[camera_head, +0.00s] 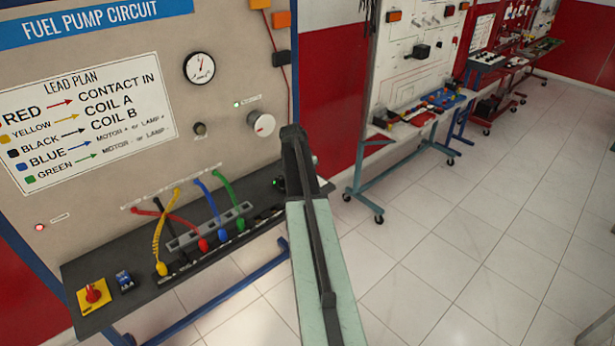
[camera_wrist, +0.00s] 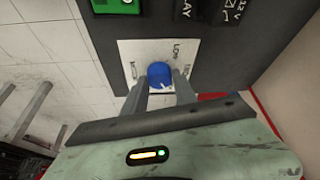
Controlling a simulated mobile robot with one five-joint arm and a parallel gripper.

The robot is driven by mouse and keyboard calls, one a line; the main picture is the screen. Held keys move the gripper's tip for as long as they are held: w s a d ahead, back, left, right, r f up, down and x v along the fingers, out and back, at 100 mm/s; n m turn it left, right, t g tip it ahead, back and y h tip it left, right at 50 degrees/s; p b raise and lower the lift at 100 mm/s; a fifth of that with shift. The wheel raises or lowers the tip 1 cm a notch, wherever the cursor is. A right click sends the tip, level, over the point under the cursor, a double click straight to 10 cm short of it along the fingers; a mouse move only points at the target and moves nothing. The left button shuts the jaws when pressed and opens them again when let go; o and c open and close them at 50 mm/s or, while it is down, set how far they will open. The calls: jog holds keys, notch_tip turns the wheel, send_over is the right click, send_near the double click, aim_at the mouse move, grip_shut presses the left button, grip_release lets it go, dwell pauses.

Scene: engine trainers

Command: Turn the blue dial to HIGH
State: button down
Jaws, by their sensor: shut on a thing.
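The blue dial (camera_wrist: 160,73) sits on a white label plate (camera_wrist: 128,47) on a dark panel in the wrist view. The plate reads LOW at the upper right of the dial; small lettering at its left is too blurred to read. A pale mark shows on the dial's near side, but I cannot tell exactly which setting it points to. My gripper (camera_wrist: 161,82) has one finger on each side of the dial and is shut on it. In the head view my arm stands at the shelf's right end, and the dial is hidden behind it.
The fuel pump board (camera_head: 120,160) carries a gauge (camera_head: 199,68), a pale knob (camera_head: 262,124) and several coloured leads above the dark shelf (camera_head: 85,265). A red stop button (camera_head: 93,294) is at the shelf's left. Tiled floor (camera_head: 450,240) lies open at the right.

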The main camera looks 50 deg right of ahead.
jog(key=c, duration=1)
grip_release()
jog(key=shift+r, duration=0.15)
jog(key=p+v, duration=0.7)
jog(key=shift+a+r, duration=0.15)
jog(key=shift+r, duration=0.15)
jog(key=shift+f, duration=0.1)
